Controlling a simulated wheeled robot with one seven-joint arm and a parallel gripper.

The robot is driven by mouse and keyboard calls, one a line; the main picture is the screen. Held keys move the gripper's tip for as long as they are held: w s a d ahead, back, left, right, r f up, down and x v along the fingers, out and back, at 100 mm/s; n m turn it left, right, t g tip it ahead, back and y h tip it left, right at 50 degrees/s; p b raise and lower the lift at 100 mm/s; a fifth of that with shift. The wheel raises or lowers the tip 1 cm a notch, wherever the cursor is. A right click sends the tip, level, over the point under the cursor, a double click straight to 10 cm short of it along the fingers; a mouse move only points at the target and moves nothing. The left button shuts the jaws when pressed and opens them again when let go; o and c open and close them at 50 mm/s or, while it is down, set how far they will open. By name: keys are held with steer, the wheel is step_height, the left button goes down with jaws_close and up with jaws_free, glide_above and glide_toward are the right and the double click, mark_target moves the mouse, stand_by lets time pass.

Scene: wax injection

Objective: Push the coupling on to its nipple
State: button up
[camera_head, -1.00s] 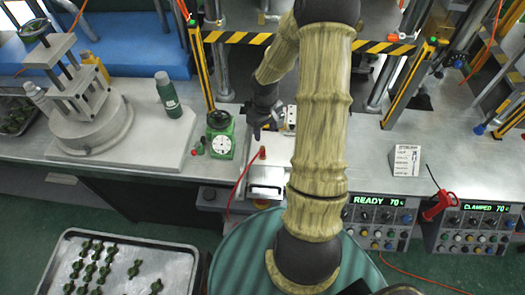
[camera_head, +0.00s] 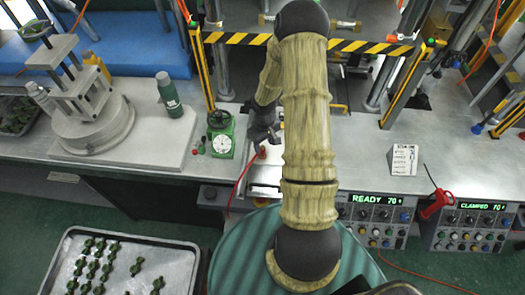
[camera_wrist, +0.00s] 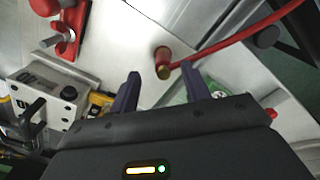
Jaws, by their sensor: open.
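The coupling (camera_wrist: 162,58) is a red fitting with a brass-coloured end, joined to a red hose (camera_wrist: 235,38). In the wrist view it lies just beyond my fingertips, in line with the gap between them. My gripper (camera_wrist: 160,84) is open, with nothing between its fingers. In the head view my gripper (camera_head: 262,136) is over the bench beside the green dial gauge, close above the coupling (camera_head: 262,152). I cannot make out the nipple or tell whether the coupling touches it.
The green dial gauge (camera_head: 221,142) stands close left of my gripper. In the wrist view a red clamp (camera_wrist: 68,38) and a metal block (camera_wrist: 58,92) are at left. A label card (camera_head: 403,160) stands right.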

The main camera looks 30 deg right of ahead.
mark_target(263, 147)
steer(key=shift+a+f+p, duration=0.2)
steer(key=shift+f+p, duration=0.6)
steer(key=shift+f, duration=1.4)
steer(key=shift+c, duration=0.5)
jaws_close()
